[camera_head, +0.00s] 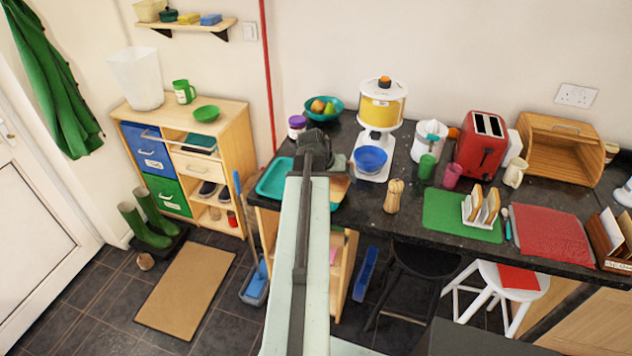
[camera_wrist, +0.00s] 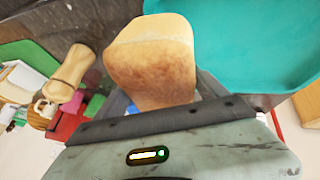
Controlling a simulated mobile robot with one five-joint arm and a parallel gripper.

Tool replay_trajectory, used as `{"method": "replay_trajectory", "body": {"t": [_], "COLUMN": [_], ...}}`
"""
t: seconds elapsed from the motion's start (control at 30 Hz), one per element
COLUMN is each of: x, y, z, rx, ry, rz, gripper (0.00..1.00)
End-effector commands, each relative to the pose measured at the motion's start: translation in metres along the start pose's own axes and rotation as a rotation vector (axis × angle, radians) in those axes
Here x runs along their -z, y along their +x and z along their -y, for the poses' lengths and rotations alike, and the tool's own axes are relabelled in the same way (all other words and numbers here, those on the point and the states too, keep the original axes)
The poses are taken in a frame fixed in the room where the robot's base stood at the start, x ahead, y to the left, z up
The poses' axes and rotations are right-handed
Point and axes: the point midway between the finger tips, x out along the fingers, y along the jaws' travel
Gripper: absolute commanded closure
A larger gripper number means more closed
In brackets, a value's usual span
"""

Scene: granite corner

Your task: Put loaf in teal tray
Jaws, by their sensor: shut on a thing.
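The loaf (camera_wrist: 152,62), pale on top with a browned side, is held in my gripper (camera_wrist: 168,98), which is shut on it. The teal tray (camera_wrist: 260,45) lies beside the loaf in the wrist view, at the upper right. In the head view the teal tray (camera_head: 272,181) is on the left end of the dark counter, partly hidden by my arm. My gripper (camera_head: 318,158) is over that end of the counter, its jaws mostly hidden. A tan patch (camera_head: 340,188) right of my arm looks like the loaf. I cannot tell its height above the counter.
A wooden figure-shaped mill (camera_head: 394,196) stands right of the tray. A purple-lidded jar (camera_head: 297,127) is behind the tray. A green mat (camera_head: 440,215) with a toast rack lies farther right.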

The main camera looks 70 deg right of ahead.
Motion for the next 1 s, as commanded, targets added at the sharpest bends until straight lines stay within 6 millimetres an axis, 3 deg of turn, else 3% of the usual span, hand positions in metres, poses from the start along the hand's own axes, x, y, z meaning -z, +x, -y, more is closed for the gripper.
{"method": "replay_trajectory", "body": {"t": [0.1, 0.2, 0.53, 0.73, 1.0], "x": [0.014, 0.019, 0.026, 0.007, 0.009], "y": [0.003, 0.002, 0.002, 0.035, 0.031], "z": [0.034, 0.05, 0.069, 0.079, 0.078], "rx": [0.002, 0.001, 0.001, 0.0, 0.001], "ry": [-0.002, -0.001, -0.001, 0.0, 0.0], "rz": [-0.001, -0.001, -0.001, -0.001, -0.001], "gripper": [0.67, 0.67, 0.67, 0.67, 0.67]}}
